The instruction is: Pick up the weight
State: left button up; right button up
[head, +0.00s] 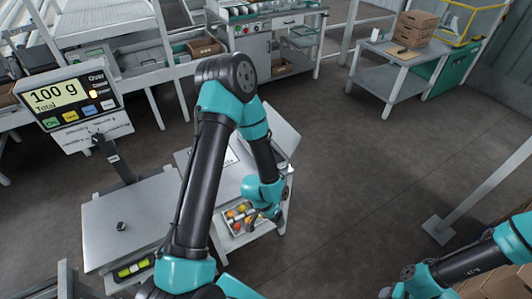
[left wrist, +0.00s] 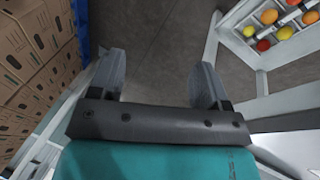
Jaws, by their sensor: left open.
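The weight (head: 121,226) is a small dark piece standing on the bare metal plate of the scale (head: 148,205), at the left in the head view. The scale's display (head: 68,98) reads 100 g Total. My left gripper (head: 268,216) is to the right of the scale, by the tomato tray, well apart from the weight. In the left wrist view, my left gripper (left wrist: 160,82) is open with nothing between its fingers. The weight does not show there. My right arm comes in at the bottom right of the head view, but its fingers are not visible.
A compartment tray (head: 226,218) with red, orange and yellow tomatoes sits beside my left gripper. Cardboard boxes are stacked at the left in the left wrist view (left wrist: 30,70) and on a back table (head: 416,28). The floor at the right is mostly clear.

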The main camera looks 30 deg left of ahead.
pick_arm(q)
jog(key=w+a+r+m, duration=0.3)
jog(key=w+m, duration=0.4)
jog(key=w, duration=0.4)
jog(key=w+a+r+m+y, duration=0.4)
jog(key=w+a+r+m, duration=1)
jog(key=w+a+r, duration=0.1)
notch_tip(320, 180, up, 3)
jog(key=shift+w+a+f+g, duration=0.15)
jog(key=shift+w+a+g, duration=0.05)
jog(key=shift+a+g, duration=0.25)
jog(key=shift+f, duration=0.1)
notch_tip(320, 180, down, 12)
jog(key=shift+r, duration=0.1)
jog(key=shift+f, duration=0.25)
